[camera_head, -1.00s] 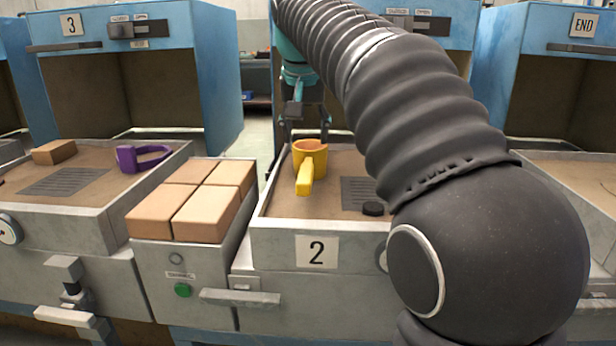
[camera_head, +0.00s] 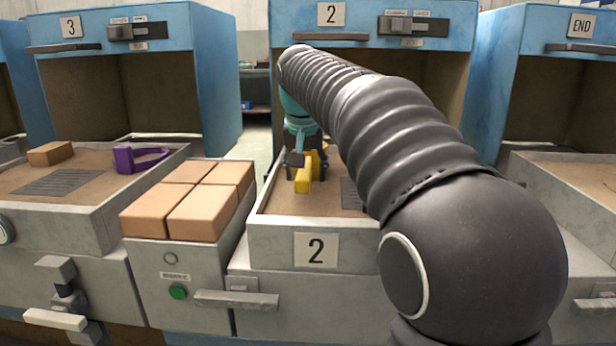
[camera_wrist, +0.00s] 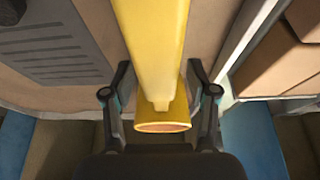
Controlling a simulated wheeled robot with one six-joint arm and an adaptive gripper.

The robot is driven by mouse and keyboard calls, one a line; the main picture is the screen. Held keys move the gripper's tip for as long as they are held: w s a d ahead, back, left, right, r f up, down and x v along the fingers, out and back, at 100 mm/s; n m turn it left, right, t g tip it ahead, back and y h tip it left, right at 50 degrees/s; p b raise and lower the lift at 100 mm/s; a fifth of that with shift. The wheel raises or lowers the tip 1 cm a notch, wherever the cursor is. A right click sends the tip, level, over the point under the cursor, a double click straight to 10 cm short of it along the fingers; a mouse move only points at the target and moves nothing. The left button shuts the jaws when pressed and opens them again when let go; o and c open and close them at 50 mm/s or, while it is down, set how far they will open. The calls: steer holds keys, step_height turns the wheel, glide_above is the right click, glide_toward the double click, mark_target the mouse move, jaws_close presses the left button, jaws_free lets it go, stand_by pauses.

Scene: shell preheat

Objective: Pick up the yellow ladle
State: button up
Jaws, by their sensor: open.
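The yellow ladle (camera_head: 303,181) stands in the tray of station 2 (camera_head: 270,228), its handle pointing toward the head camera. My gripper (camera_head: 307,170) is down at the ladle and hides much of its cup in the head view. In the wrist view the ladle (camera_wrist: 158,50) runs between the two fingers of my gripper (camera_wrist: 160,100), with its handle toward the top and its cup rim near the palm. The fingers are open, one on each side, with gaps visible between them and the ladle.
Tan bricks (camera_head: 205,215) sit on the stand left of the tray. A purple ladle (camera_head: 140,160) and a single brick (camera_head: 52,153) lie in the tray of station 3. A grey grate (camera_wrist: 60,45) lies beside the yellow ladle.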

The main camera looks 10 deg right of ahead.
steer(key=shift+c, duration=0.2)
jaws_close()
steer(key=shift+r, duration=0.15)
